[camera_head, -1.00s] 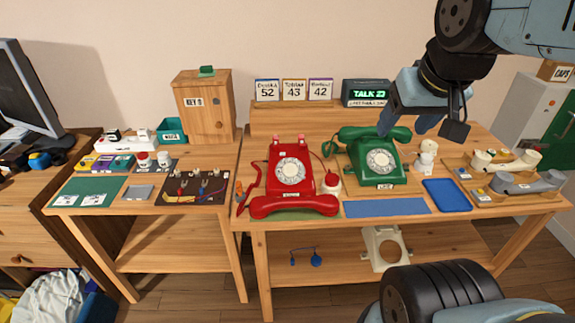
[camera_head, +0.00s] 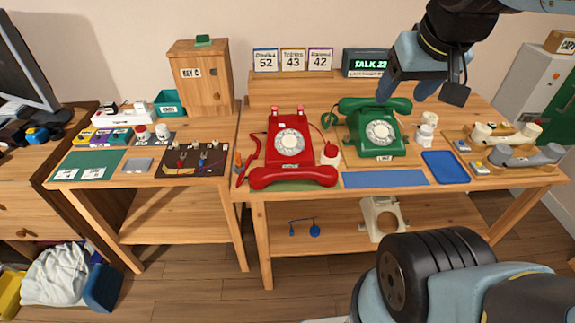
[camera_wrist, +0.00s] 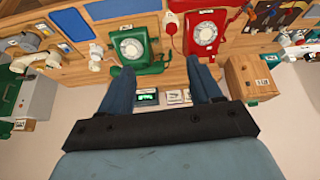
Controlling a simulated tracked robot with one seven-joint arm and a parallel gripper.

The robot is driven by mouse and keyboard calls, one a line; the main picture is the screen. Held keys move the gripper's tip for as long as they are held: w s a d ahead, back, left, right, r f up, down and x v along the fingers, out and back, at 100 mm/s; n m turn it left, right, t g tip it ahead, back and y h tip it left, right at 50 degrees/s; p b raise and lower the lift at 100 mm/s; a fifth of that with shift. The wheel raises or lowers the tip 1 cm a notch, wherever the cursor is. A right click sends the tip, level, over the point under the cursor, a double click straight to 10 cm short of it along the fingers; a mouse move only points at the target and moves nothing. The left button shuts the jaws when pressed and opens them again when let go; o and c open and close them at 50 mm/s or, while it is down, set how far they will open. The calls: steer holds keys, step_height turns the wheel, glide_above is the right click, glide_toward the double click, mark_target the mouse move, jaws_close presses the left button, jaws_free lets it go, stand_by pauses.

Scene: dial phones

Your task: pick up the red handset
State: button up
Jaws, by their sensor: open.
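The red handset (camera_head: 293,177) lies off its cradle at the front edge of the table, in front of the red dial phone (camera_head: 290,143). A red cord runs along the phone's left side. In the wrist view the red phone (camera_wrist: 204,32) is at the upper right, upside down; I cannot make out its handset there. My gripper (camera_head: 405,98) hangs above and behind the green phone (camera_head: 384,139), away from the red handset. In the wrist view its two fingers (camera_wrist: 163,84) are spread apart with nothing between them.
The green phone has its handset (camera_head: 374,105) on its cradle. A blue mat (camera_head: 385,179) and a blue tray (camera_head: 445,167) lie right of the red handset. Cream and grey handsets (camera_head: 525,155) lie far right. A wooden key box (camera_head: 203,92) stands on the left table.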

steer(key=w+a+f+n+g+h, duration=0.25)
steer(key=w+a+f+n, duration=0.2)
steer(key=w, duration=0.35)
steer(key=n+g+h, duration=0.1)
steer(key=n+g, duration=0.1)
steer(key=n, duration=0.7)
glide_above(293, 170)
steer(key=s, duration=0.1)
step_height(293, 170, down, 10)
steer(key=w+a+f+n+g+h, duration=0.1)
steer(key=a+f+n, duration=0.3)
steer(key=a+f, duration=0.3)
steer(key=x, duration=0.9)
steer(key=shift+w+d+f, duration=0.1)
steer(key=shift+d+f, duration=0.05)
steer(key=shift+d, duration=0.25)
steer(key=shift+d+x, duration=0.2)
steer(key=shift+x, duration=1.15)
steer(key=shift+d+x, duration=0.25)
steer(key=shift+x, duration=1.15)
steer(key=shift+r, duration=0.25)
jaws_close()
